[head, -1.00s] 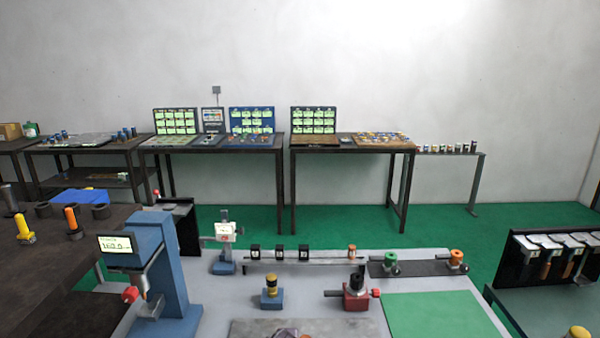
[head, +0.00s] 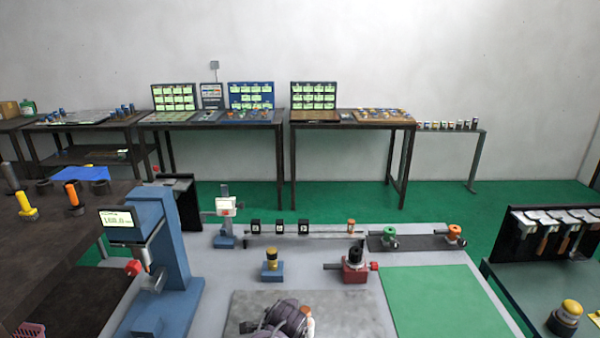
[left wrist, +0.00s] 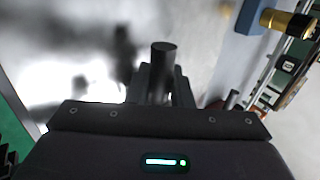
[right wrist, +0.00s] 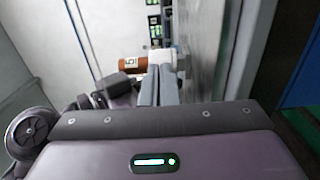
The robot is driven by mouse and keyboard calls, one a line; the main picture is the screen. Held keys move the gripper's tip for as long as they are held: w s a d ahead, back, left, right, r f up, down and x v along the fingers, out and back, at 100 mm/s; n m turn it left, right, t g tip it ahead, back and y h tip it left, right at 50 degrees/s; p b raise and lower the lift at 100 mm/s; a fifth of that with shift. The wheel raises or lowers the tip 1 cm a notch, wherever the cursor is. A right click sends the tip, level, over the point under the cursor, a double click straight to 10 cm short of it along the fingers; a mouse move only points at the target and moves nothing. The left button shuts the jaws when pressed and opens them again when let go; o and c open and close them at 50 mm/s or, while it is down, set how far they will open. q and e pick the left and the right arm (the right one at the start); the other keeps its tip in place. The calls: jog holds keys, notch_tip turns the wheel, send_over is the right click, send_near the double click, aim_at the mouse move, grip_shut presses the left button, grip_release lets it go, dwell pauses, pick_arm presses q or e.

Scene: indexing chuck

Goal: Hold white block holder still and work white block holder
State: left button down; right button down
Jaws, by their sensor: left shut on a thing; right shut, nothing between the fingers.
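The white block holder (head: 308,322) is a small pale piece with a brown top, low in the head view over the grey plate, partly hidden by my grippers. In the right wrist view it shows as a white part (right wrist: 160,54) beside a brown cylinder (right wrist: 131,65) with a number label. My left gripper (left wrist: 160,90) is shut on a dark upright cylinder (left wrist: 162,60), which seems to be part of the holder. My right gripper (right wrist: 158,88) is shut and empty, its fingertips close to the white part; whether they touch it I cannot tell.
The grey plate (head: 245,305) lies on the bench beside a green mat (head: 430,300). A blue press with a display (head: 160,250) stands at left. A red fixture (head: 354,268) and a blue stand with a yellow knob (head: 272,266) stand behind the plate.

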jog(key=shift+a+f, duration=0.3)
jog(key=shift+f, duration=0.3)
dwell(0.3)
jog(key=shift+s+d+f, duration=0.15)
jog(key=shift+d+f, duration=0.05)
jog(key=shift+d, duration=0.1)
jog(key=s, duration=0.5)
jog(key=shift+s+d, duration=0.2)
jog(key=shift+s, duration=0.15)
jog(key=shift+r, duration=0.1)
